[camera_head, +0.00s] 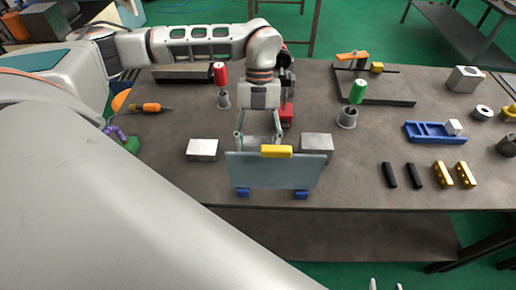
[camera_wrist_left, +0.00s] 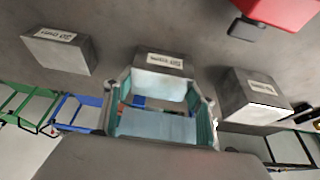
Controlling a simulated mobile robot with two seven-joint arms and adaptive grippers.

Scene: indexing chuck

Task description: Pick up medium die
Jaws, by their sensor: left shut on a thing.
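The medium die looks like the middle grey block with a white label (camera_wrist_left: 162,64) in the left wrist view, between the teal-padded fingers of my left gripper (camera_wrist_left: 160,98). In the head view my left gripper (camera_head: 260,138) points down at the table, shut on the die. There the die is largely hidden behind the upright shield. Two other grey blocks flank it: a left one (camera_head: 202,149) and a right one (camera_head: 316,142). Only the tips of my right gripper (camera_head: 385,285) show at the bottom edge, apart and with nothing visible between them.
The see-through shield (camera_head: 290,173), with a yellow top block (camera_head: 276,151) and blue feet, stands at the front table edge. A red object (camera_head: 286,115) is behind the gripper. Red and green handles stand left and right. Black and yellow parts lie at right.

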